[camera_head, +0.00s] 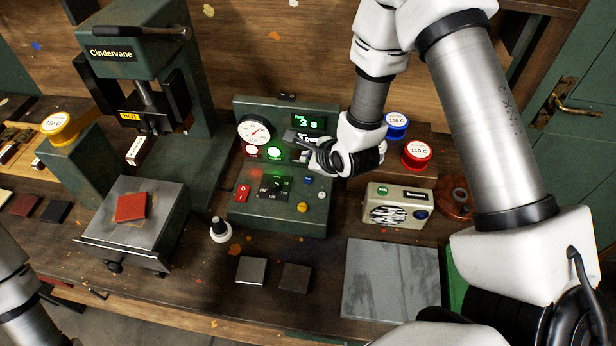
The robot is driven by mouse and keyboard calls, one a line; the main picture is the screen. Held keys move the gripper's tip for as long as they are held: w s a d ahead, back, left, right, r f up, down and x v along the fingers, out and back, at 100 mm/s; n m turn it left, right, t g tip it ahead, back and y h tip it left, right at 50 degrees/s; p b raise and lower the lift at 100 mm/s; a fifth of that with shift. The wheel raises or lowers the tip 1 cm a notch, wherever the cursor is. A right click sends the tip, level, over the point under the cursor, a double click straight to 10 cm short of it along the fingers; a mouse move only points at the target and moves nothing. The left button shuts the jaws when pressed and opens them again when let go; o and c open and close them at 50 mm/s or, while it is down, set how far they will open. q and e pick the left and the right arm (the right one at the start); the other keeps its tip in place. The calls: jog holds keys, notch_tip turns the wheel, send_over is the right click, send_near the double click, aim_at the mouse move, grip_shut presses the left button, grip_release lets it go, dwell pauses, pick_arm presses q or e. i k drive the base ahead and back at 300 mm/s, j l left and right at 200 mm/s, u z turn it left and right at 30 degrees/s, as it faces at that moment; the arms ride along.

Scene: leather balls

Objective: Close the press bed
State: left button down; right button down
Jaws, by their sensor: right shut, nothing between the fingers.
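The press (130,50), dark green and marked Cindervane, stands at the back left. Its bed (150,205), a flat metal plate on a green base, sits pulled forward of the press head. A small red-orange square (131,206) lies on the bed. A green control box (285,215) with a dial gauge, a display reading "3 s", lit lamps and buttons stands right of the press. My right gripper (290,137) is shut and empty, in front of the box's upper face by the display; contact cannot be told. My left arm shows at the lower left edge; its gripper is out of view.
A radio-like box (397,205) and blue (396,126) and red (417,154) spools stand at right. A grey slab (390,282), two small square tiles (251,270) and a black-handled stamp (219,230) lie in front. A yellow spool (60,127) stands at left.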

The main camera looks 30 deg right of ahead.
aim_at(149, 244)
jog(key=k+l, duration=0.1)
jog(key=k, duration=0.9)
